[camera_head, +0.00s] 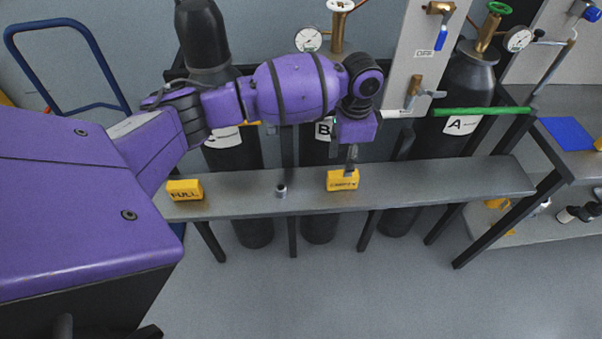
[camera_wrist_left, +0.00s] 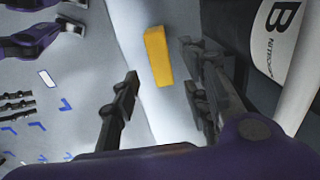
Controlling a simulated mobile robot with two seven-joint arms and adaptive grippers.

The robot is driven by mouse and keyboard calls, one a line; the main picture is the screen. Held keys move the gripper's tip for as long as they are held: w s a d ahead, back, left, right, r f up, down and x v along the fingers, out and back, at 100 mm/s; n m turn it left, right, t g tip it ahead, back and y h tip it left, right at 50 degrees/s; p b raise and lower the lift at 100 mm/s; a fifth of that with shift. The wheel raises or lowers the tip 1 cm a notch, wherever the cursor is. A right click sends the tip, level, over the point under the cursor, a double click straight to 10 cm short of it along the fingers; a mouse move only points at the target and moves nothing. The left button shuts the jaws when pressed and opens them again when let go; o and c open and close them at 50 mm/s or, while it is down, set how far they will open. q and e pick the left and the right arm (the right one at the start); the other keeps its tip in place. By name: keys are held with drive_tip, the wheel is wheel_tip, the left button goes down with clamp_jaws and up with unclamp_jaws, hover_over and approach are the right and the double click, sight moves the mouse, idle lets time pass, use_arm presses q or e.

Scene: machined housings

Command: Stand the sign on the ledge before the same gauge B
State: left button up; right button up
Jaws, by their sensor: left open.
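A yellow sign marked EMPTY (camera_head: 342,181) stands on the grey ledge (camera_head: 240,201), in front of the dark cylinder labelled B (camera_head: 319,151). My left gripper (camera_head: 350,163) is just above this sign, pointing down, with its fingers open. In the left wrist view the yellow sign (camera_wrist_left: 157,56) shows beyond and between the spread fingertips, with a gap on both sides. I see no grip on it. A second yellow sign marked FULL (camera_head: 185,190) stands at the left end of the ledge. A round gauge (camera_head: 308,39) is above, behind my left arm. My right gripper is not recognisable.
A small metal cylinder (camera_head: 281,191) stands on the ledge between the signs. Cylinder A (camera_head: 456,125) is at the right, behind a green bar (camera_head: 480,111). A shelf unit with a blue sheet (camera_head: 567,134) is at far right. The ledge right of EMPTY is clear.

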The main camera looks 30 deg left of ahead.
use_arm(q)
drive_tip(key=shift+r, duration=1.85)
